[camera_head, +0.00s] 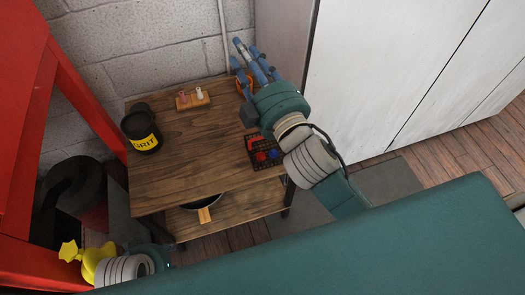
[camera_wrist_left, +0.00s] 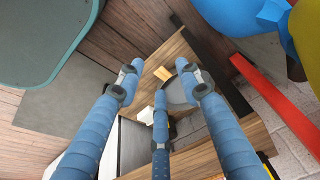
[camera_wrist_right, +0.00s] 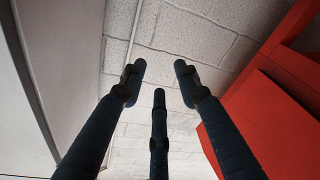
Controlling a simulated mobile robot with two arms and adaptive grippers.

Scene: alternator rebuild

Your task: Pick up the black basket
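A black basket (camera_head: 254,143) with a gridded wall sits on the right part of the wooden table top. It holds red and blue items. My right gripper (camera_head: 252,62) is above the table's back right corner, beyond the basket, with its blue fingers spread and empty. In the right wrist view the right gripper (camera_wrist_right: 157,85) faces the block wall. My left gripper is low at the bottom left in the head view, its fingers hidden there. In the left wrist view the left gripper (camera_wrist_left: 162,85) has its fingers apart and empty. The basket is not clear in either wrist view.
The wooden table (camera_head: 180,175) also bears a black GRIT tub (camera_head: 141,130) and a small wooden block with pegs (camera_head: 193,99). A pan with a wooden handle (camera_head: 204,215) is on the lower shelf. A red frame (camera_head: 35,130) stands left; white cabinets (camera_head: 385,65) stand right.

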